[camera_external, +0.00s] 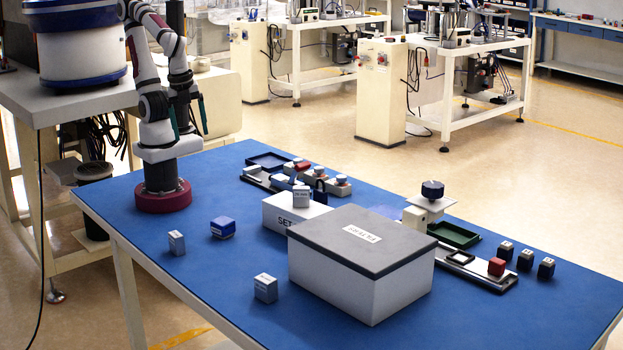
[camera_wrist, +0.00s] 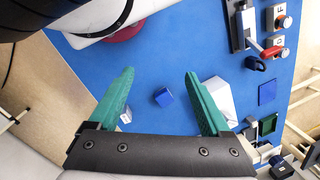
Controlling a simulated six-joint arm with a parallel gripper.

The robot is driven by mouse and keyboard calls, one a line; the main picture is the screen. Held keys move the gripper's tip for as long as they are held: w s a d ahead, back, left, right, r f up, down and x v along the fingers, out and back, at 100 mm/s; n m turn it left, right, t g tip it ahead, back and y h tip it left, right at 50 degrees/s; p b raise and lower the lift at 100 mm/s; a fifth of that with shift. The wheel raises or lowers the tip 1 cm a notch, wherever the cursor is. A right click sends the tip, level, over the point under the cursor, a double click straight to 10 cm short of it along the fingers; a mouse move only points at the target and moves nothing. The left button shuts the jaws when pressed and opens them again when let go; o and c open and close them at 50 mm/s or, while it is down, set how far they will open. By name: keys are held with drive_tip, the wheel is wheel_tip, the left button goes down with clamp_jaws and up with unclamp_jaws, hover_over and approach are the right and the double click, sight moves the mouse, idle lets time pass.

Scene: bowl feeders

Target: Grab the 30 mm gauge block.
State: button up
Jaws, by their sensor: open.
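Three small grey blocks with printed labels, too small to read, show in the external view. One (camera_external: 177,243) stands at the left near the table edge, one (camera_external: 265,289) stands in front of the large lidded box, and one (camera_external: 301,197) stands on the white box marked SET (camera_external: 279,217). I cannot tell which is 30 mm. My gripper (camera_external: 190,130) is raised above the table near the arm's base, its green fingers apart. In the wrist view my gripper (camera_wrist: 160,75) is open and empty; a pale block (camera_wrist: 126,116) shows partly beside the left finger.
A blue block (camera_external: 222,227) lies between the left grey block and the SET box. The large grey-lidded box (camera_external: 363,282) fills the middle front. Trays, a green bin (camera_external: 453,235) and several dark blocks (camera_external: 525,260) stand behind and right.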

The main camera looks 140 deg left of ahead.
drive_tip(key=shift+c, duration=0.8)
drive_tip(key=n+t, duration=0.7)
drive_tip(key=t, duration=0.7)
approach(263, 277)
drive_tip(key=shift+h, duration=0.3)
drive_tip(key=x, duration=0.5)
drive_tip(key=shift+w, duration=0.25)
drive_tip(key=x, duration=0.5)
drive_tip(key=shift+w+a+f, duration=0.15)
drive_tip(key=shift+w+a, duration=0.05)
drive_tip(key=shift+w, duration=0.05)
clamp_jaws()
